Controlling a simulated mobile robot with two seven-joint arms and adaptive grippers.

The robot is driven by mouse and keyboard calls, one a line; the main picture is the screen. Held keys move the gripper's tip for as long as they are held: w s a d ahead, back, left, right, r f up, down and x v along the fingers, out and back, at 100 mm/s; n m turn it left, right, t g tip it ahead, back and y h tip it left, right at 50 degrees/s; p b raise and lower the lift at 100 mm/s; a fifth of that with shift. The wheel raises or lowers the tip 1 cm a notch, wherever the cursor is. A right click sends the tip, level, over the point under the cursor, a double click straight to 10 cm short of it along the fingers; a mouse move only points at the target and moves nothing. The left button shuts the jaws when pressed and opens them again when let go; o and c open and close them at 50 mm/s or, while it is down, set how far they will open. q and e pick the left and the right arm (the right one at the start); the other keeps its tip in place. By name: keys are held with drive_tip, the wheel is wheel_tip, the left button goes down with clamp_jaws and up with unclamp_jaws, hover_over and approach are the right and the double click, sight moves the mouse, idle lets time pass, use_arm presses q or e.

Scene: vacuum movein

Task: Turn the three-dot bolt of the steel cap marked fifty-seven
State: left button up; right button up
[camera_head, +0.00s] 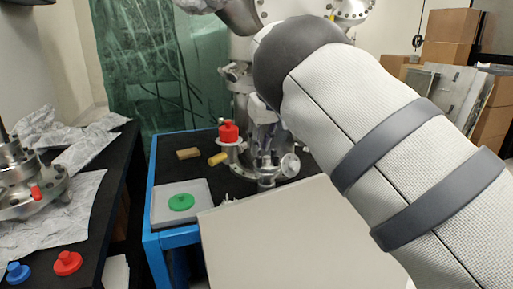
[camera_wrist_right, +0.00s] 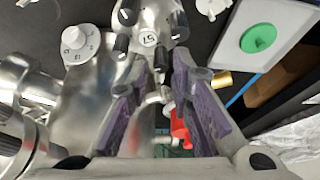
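The steel cap (camera_wrist_right: 152,22) shows at the top of the right wrist view, with a round label (camera_wrist_right: 148,39) that reads fifty-seven upside down. Several dark bolts ring it; one bolt (camera_wrist_right: 161,62) stands between my fingertips. The dots on the bolts are too small to make out. My right gripper (camera_wrist_right: 163,70) is open, its purple-padded fingers spread either side of that bolt; I cannot tell if they touch it. In the head view my right gripper (camera_head: 264,134) is partly hidden by my arm and points down at the steel parts. My left gripper is out of view.
A red part (camera_head: 229,132) stands beside the gripper. A green disc (camera_head: 181,202) lies on a pale plate on the blue-framed table (camera_head: 150,250). A large pale panel (camera_head: 300,240) fills the front.

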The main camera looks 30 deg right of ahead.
drive_tip(key=shift+w+f, duration=0.2)
drive_tip(key=shift+f, duration=0.35)
clamp_jaws()
drive_tip(key=shift+r, duration=0.1)
